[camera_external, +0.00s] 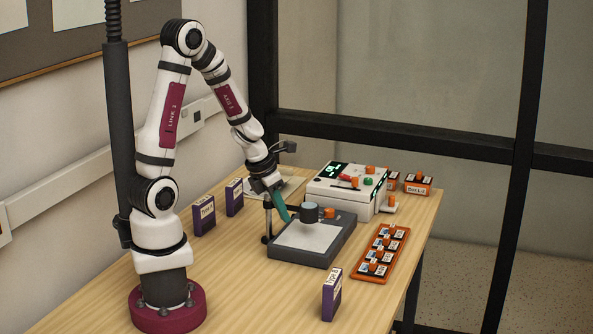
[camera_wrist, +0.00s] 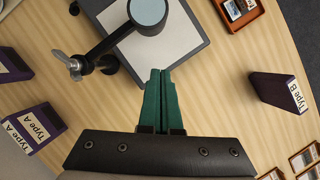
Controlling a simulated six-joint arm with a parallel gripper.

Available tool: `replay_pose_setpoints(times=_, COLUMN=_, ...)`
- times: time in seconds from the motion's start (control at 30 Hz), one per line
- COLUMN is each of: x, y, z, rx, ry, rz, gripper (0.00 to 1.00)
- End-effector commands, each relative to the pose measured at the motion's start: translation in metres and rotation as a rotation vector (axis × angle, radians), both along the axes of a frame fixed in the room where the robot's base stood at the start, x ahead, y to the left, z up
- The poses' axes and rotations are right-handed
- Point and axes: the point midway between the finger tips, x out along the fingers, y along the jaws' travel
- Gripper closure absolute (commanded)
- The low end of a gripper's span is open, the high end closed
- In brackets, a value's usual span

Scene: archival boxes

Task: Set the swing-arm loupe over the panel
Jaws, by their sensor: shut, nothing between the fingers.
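The swing-arm loupe has a dark round head (camera_external: 310,212) on an arm from a dark post (camera_external: 267,218). In the wrist view its pale blue lens (camera_wrist: 148,11), arm (camera_wrist: 108,46) and wing nut (camera_wrist: 76,66) show at the top left. The panel is a pale sheet (camera_external: 308,237) on a dark grey base (camera_external: 296,255). The loupe head overlaps the pale sheet in both views; its height above it is hard to tell. My gripper (camera_external: 286,217), with green fingers, is shut and empty beside the loupe arm; its tips (camera_wrist: 160,72) reach the base's near edge in the wrist view.
A white control box (camera_external: 340,192) with knobs stands behind the panel. An orange tray (camera_external: 358,277) of small items lies right of it. Purple Type A boxes (camera_external: 204,217) stand left, a purple Type B box (camera_external: 331,297) in front. Bare table lies between them.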

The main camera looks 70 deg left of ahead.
Motion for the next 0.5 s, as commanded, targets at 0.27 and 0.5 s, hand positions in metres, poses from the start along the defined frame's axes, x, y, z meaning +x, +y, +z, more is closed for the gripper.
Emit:
replay_pose_setpoints(times=0.27, x=-0.02, y=-0.006, z=0.065, rx=0.006, ry=-0.009, rz=-0.002, gripper=1.0)
replay_pose_setpoints(times=0.5, x=-0.03, y=-0.01, z=0.09, rx=0.004, ry=-0.005, rz=0.0, gripper=1.0)
